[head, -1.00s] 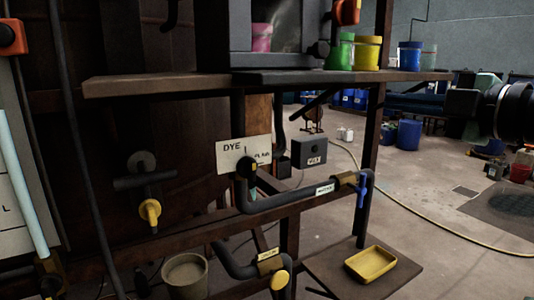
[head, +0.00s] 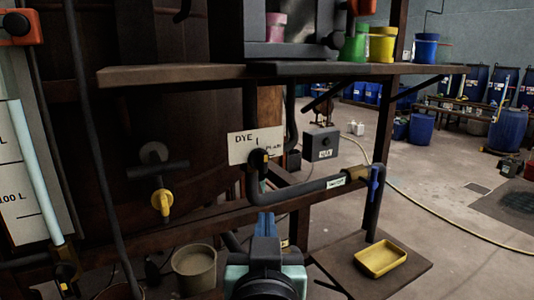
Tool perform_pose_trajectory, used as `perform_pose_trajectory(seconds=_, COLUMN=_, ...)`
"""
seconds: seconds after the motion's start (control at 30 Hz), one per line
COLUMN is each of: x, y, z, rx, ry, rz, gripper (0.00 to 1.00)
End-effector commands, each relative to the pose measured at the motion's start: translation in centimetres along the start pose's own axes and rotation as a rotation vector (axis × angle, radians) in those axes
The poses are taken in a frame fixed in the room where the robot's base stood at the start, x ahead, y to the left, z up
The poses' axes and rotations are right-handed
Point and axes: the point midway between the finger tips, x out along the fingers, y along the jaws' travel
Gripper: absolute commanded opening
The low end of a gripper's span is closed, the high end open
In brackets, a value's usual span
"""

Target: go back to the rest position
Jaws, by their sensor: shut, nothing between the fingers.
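My gripper (head: 265,224) is at the bottom centre of the head view, with my arm's teal and black wrist behind it. It points away from me, below the dark pipe and the shelf. Its fingers look shut and hold nothing.
A dark pipe (head: 300,191) with a blue-handled valve (head: 374,184) runs just above my gripper. A grey bucket (head: 194,272) stands to its left and a yellow tray (head: 381,259) to its right. A shelf (head: 180,75) crosses above. Open floor (head: 450,200) lies to the right.

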Motion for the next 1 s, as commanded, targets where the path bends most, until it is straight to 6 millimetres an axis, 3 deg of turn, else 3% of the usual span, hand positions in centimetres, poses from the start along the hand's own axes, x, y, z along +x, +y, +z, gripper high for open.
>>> perform_pose_trajectory(seconds=0.03, x=-0.4, y=0.1, z=-2.4, rx=-0.003, ry=0.069, rz=0.000, gripper=0.00)
perform_pose_trajectory(seconds=0.27, x=-4.0, y=0.1, z=-12.0, rx=-0.006, ry=0.379, rz=-0.002, gripper=0.00)
perform_pose_trajectory(seconds=0.4, x=-7.9, y=0.0, z=-18.0, rx=-0.006, ry=0.597, rz=-0.004, gripper=0.00)
perform_pose_trajectory(seconds=0.5, x=-11.0, y=0.0, z=-21.4, rx=-0.006, ry=0.738, rz=-0.004, gripper=0.00)
perform_pose_trajectory(seconds=0.7, x=-14.3, y=0.0, z=-24.3, rx=-0.007, ry=0.873, rz=-0.005, gripper=0.00)
perform_pose_trajectory(seconds=1.0, x=-14.4, y=0.0, z=-24.4, rx=-0.007, ry=0.878, rz=-0.005, gripper=0.00)
